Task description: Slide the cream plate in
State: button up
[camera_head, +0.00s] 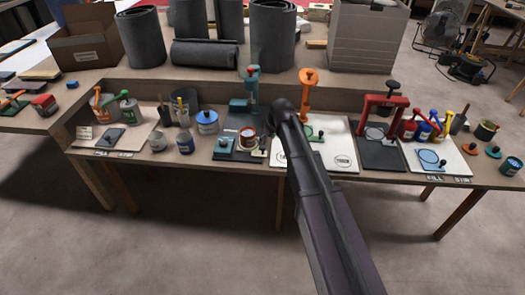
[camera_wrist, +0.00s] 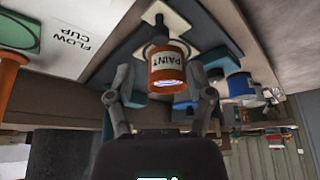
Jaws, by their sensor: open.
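The cream plate (camera_wrist: 180,14) shows in the wrist view beyond an orange can marked PAINT, with a dark knob (camera_wrist: 159,28) standing on it. In the head view a small cream plate (camera_head: 258,154) lies at the front of the teal-and-grey station, just right of the teal block. The orange can (camera_wrist: 167,66) stands beside it; it also shows in the head view (camera_head: 248,140). My gripper (camera_wrist: 161,98) is open, its fingers spread either side of the near end of the can in the picture; I cannot tell whether they touch it. My arm hides the gripper in the head view.
A teal press (camera_head: 252,82) rises behind the can. A teal block (camera_head: 224,146) with a knob sits left of the plate. The white FLOW CUP board (camera_wrist: 75,30) is close by. A blue-lidded can (camera_head: 207,121) and other cans crowd the bench left; a red press (camera_head: 384,105) stands right.

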aim_at(263, 146)
jog(key=shift+b+x, duration=2.65)
jog(key=shift+x, duration=0.5)
jog(key=shift+c, duration=0.2)
jog(key=shift+w, duration=0.1)
grip_shut()
